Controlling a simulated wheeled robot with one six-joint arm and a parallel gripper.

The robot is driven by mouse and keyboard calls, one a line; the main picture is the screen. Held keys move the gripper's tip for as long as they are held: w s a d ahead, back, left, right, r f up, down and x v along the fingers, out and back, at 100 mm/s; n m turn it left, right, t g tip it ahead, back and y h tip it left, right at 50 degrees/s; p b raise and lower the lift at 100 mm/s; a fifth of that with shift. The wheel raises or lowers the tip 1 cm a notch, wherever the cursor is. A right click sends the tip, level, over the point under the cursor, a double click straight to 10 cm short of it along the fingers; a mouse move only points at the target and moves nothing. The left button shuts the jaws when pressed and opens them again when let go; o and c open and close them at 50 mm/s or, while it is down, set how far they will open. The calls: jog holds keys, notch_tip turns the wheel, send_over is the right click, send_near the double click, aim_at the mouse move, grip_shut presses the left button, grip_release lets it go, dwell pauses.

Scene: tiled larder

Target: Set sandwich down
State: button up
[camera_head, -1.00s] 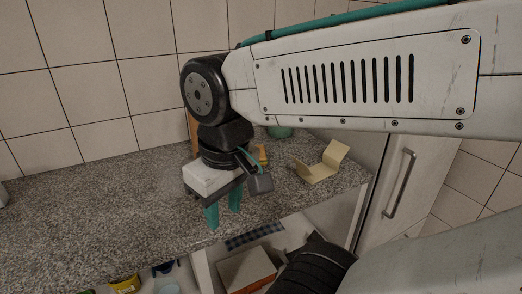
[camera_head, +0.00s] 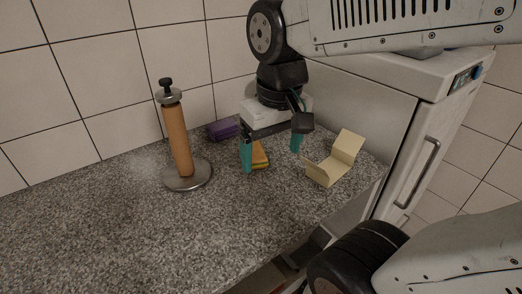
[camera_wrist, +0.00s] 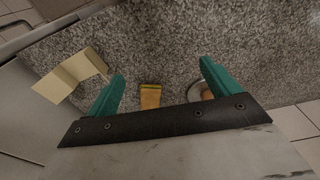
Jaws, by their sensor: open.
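A small orange-brown block with a yellow edge, which looks like the sandwich (camera_head: 261,161), lies on the speckled stone counter (camera_head: 130,225). It also shows in the wrist view (camera_wrist: 150,98), lying between the lines of my two fingers. My gripper (camera_head: 271,158) is open and empty, its teal fingers wide apart. In the head view the left finger overlaps the sandwich's left side. The wrist view (camera_wrist: 163,80) shows both fingertips and nothing held. I cannot tell how high the fingers are above the counter.
A pale yellow open carton (camera_head: 334,160) stands right of my gripper. An upright wooden roller on a round metal base (camera_head: 188,181) stands to the left. A purple block (camera_head: 223,128) lies near the tiled wall. A white appliance (camera_head: 430,75) is at the right. The counter's left front is clear.

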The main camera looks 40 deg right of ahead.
jog(key=w+d+f+m, duration=0.1)
jog(key=w+d+f, duration=0.2)
jog(key=w, duration=0.4)
jog(key=w+d+f+m, duration=0.1)
jog(key=w+d+f, duration=0.2)
jog(key=w, duration=0.4)
jog(key=w+d+f+m+g, duration=0.1)
jog(key=w+d+f, duration=0.2)
jog(key=w, duration=0.4)
jog(key=shift+w+d+f+m, duration=0.2)
jog(key=shift+d+f+m, duration=0.1)
jog(key=shift+f+m, duration=0.1)
jog(key=f, duration=0.7)
jog(key=shift+s+f, duration=0.15)
jog(key=shift+s, duration=0.1)
jog(key=c, duration=1.3)
jog(key=shift+o, duration=0.2)
